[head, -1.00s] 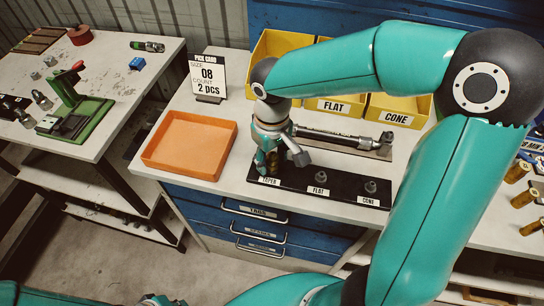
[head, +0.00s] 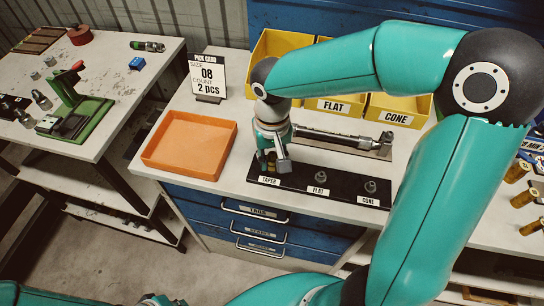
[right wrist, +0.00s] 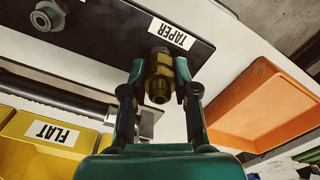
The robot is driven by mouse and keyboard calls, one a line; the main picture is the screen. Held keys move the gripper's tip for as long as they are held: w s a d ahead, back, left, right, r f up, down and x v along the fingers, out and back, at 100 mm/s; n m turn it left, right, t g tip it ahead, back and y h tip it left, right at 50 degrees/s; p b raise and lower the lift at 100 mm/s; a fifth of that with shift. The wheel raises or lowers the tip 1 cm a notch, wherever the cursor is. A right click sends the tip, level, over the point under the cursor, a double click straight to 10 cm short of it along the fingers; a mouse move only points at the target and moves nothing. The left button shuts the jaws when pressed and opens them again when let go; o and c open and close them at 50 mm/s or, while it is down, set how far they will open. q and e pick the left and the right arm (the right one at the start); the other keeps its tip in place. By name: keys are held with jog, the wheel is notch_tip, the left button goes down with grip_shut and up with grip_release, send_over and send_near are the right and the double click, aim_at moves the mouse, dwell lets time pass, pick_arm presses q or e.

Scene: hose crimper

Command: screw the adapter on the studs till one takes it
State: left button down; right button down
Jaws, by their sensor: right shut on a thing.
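My right gripper (head: 272,162) points down at the black stud board (head: 330,186) and is shut on the brass adapter (right wrist: 159,76). The adapter is at the taper stud's place, behind the TAPER label (head: 269,181). In the right wrist view it sits between both fingers, upright to the board; its far end meets the board area beside the label. The taper stud is hidden, so I cannot tell how far the threads engage. The flat stud (head: 321,176) and cone stud (head: 370,186) stand bare.
An orange tray (head: 147,160) lies empty left of the board. Behind the board lies a long metal tool (head: 345,140). Yellow bins (head: 342,118) and a pick card (head: 208,76) stand at the back. Brass fittings (head: 518,172) are at the right.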

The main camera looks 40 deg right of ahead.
jog(key=m, duration=0.9)
jog(key=shift+m, duration=0.4)
jog(key=c, duration=1.2)
grip_release()
jog(key=shift+m, duration=0.4)
jog(key=o, duration=0.4)
